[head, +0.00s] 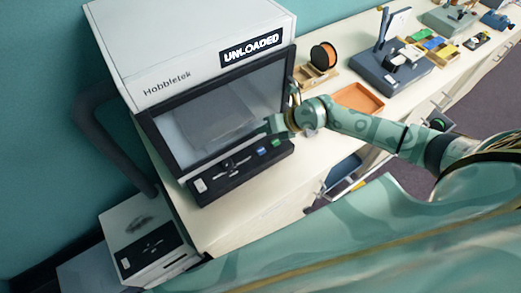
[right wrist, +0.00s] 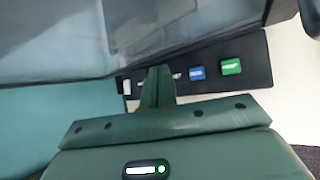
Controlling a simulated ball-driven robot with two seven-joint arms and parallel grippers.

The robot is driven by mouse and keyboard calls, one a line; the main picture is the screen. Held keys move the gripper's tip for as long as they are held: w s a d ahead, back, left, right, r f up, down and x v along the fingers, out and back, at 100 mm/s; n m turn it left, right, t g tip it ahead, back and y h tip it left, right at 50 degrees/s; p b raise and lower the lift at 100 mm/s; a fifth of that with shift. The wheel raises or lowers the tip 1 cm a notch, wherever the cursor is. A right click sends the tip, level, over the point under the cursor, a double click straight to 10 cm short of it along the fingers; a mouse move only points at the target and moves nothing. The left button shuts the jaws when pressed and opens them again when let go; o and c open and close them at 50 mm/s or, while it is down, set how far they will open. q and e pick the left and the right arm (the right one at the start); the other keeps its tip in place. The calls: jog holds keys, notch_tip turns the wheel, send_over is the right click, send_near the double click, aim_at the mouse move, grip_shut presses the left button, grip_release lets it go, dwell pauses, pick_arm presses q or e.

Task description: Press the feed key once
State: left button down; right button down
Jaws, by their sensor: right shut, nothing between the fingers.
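A white and black machine (head: 190,60) marked Hobbletek has a sign reading UNLOADED. Its dark control panel (head: 218,180) juts out below the front window. The panel holds a blue key (head: 262,152) and a green key (head: 277,142) at its right end; their lettering is too small to read, so I cannot tell which is the feed key. In the right wrist view the blue key (right wrist: 196,72) and green key (right wrist: 231,66) lie right of the fingers. My right gripper (head: 272,124) is shut and empty, in front of the window near these keys. My left gripper is not in view.
An orange tray (head: 360,98) and a dark grey device (head: 392,72) stand farther along the counter. A smaller white unit (head: 140,235) is at lower left. Counter in front of the panel is clear.

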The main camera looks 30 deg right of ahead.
jog(key=b, duration=0.7)
send_over(264, 151)
notch_tip(264, 151, down, 7)
jog(key=shift+r, duration=0.2)
jog(key=shift+f, duration=0.8)
jog(key=shift+s+f, duration=0.1)
jog(key=shift+f, duration=0.05)
dwell(0.6)
jog(key=shift+f, duration=0.25)
jog(key=shift+f+b, duration=0.5)
dwell(0.6)
jog(key=shift+r, duration=0.15)
jog(key=shift+r+p, duration=0.8)
jog(key=shift+p, duration=0.25)
